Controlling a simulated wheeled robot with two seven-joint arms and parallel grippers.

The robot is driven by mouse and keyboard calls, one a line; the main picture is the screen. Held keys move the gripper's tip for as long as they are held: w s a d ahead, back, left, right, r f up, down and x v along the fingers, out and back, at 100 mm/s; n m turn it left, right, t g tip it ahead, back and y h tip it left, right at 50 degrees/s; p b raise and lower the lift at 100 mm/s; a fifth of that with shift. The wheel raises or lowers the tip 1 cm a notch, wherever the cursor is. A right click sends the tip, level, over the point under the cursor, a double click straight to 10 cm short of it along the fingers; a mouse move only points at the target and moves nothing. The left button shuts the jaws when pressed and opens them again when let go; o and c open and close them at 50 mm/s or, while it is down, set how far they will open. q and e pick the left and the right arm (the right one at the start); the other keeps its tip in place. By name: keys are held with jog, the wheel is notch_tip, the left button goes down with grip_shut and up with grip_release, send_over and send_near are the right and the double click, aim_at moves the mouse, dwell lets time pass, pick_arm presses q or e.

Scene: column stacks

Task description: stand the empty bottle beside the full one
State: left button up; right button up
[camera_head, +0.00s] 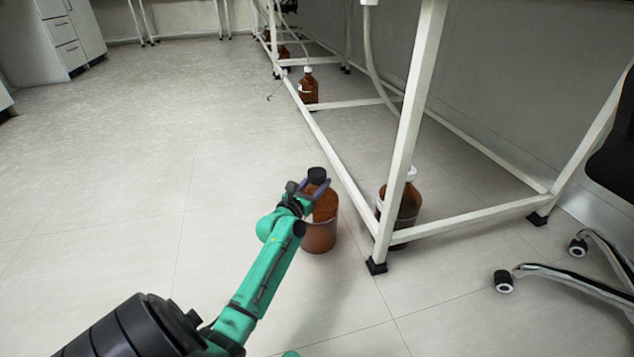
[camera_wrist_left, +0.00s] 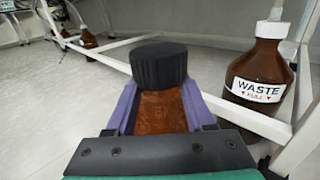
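A brown bottle with a black cap (camera_head: 320,232) is upright on or just above the floor, left of the table leg; I cannot tell if it touches the floor. My left gripper (camera_head: 317,188) has its purple fingers on both sides of this bottle just below the cap, with no clear gap. In the left wrist view the black cap (camera_wrist_left: 159,63) is between the fingertips. The full bottle (camera_head: 403,205), brown with a white cap, stands behind the table leg. Its label reads WASTE FULL in the left wrist view (camera_wrist_left: 258,78). My right gripper is out of view.
A white table frame (camera_head: 408,125) with floor rails runs beside the bottles, and its front leg partly hides the full one. Another brown bottle (camera_head: 308,88) stands farther back by the frame. A wheeled chair (camera_head: 575,275) is at right. The floor at left is clear.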

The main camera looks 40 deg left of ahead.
pick_arm(q)
jog(key=o, duration=0.3)
jog(key=shift+r, duration=0.1)
jog(key=shift+s, duration=0.1)
jog(key=shift+s+d+r+p, duration=0.1)
jog(key=shift+s+p, duration=0.25)
jog(key=shift+p, duration=0.05)
jog(key=s+d+p, duration=0.2)
jog(key=s+p, duration=0.1)
jog(key=s, duration=0.8)
jog(key=shift+p, duration=0.3)
